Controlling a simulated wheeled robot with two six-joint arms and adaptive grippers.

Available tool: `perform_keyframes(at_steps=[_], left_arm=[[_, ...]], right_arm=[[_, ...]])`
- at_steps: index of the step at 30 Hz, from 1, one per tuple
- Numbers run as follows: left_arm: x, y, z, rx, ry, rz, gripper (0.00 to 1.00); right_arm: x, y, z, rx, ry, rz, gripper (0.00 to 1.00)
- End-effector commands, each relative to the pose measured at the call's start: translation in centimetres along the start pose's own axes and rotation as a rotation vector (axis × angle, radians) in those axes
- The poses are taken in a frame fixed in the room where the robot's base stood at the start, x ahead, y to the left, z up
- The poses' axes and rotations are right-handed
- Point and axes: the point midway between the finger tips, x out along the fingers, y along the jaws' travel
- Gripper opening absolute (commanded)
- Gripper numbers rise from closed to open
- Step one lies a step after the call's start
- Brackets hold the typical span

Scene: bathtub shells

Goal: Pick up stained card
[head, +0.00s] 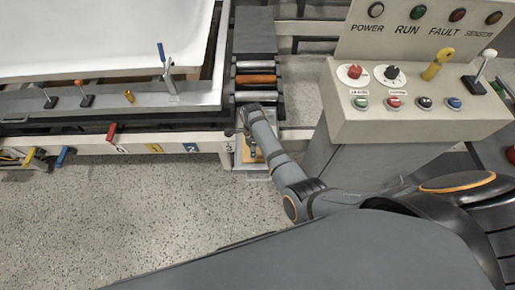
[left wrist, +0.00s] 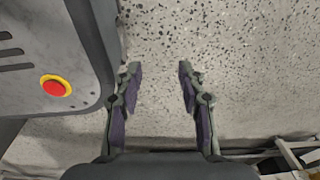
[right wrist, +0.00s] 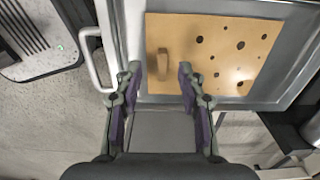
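The stained card (right wrist: 245,35) is a tan sheet with several dark spots, lying in a grey-rimmed tray (right wrist: 220,104) in the right wrist view. A raised tan tab (right wrist: 163,64) stands at its left side. My right gripper (right wrist: 160,72) is open, its fingertips on either side of the tab with gaps showing; height above the card is hard to tell. In the head view the card (head: 248,152) is mostly hidden by my right arm. My left gripper (left wrist: 157,70) is open and empty over the speckled floor, away from the card; it is outside the head view.
A control console (head: 415,110) with buttons and levers stands right of the tray. A roller conveyor (head: 256,80) lies behind it. A machine bed with a white shell (head: 100,35) is at left. A pale handle (right wrist: 93,60) is beside the tray. Open floor (head: 130,210) lies in front.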

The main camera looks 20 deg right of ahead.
Motion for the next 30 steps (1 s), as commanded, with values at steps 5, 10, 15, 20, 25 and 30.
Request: perform_keyframes(at_steps=[5, 10, 15, 20, 25, 30], left_arm=[[0.9, 0.0, 0.1, 0.0, 0.001, 0.0, 0.4], [4.2, 0.2, 0.3, 0.0, 0.002, -0.001, 0.4], [6.0, 0.1, -1.3, 0.001, 0.011, -0.004, 0.4], [6.1, 0.2, -3.0, -0.001, 0.014, -0.003, 0.4], [5.9, 0.3, -3.1, -0.001, 0.013, -0.002, 0.4], [5.9, 0.3, -3.1, -0.001, 0.013, -0.002, 0.4]], right_arm=[[0.7, -0.1, 0.0, 0.0, 0.0, -0.001, 0.4], [3.6, -0.2, -0.6, 0.001, 0.0, 0.0, 0.4], [5.3, -0.3, -0.8, 0.0, -0.001, -0.001, 0.4], [5.8, -0.3, -0.8, 0.0, -0.001, 0.0, 0.4], [5.6, -0.3, -0.8, 0.0, -0.001, 0.0, 0.4], [5.6, -0.3, -0.8, 0.0, -0.001, 0.0, 0.25]])
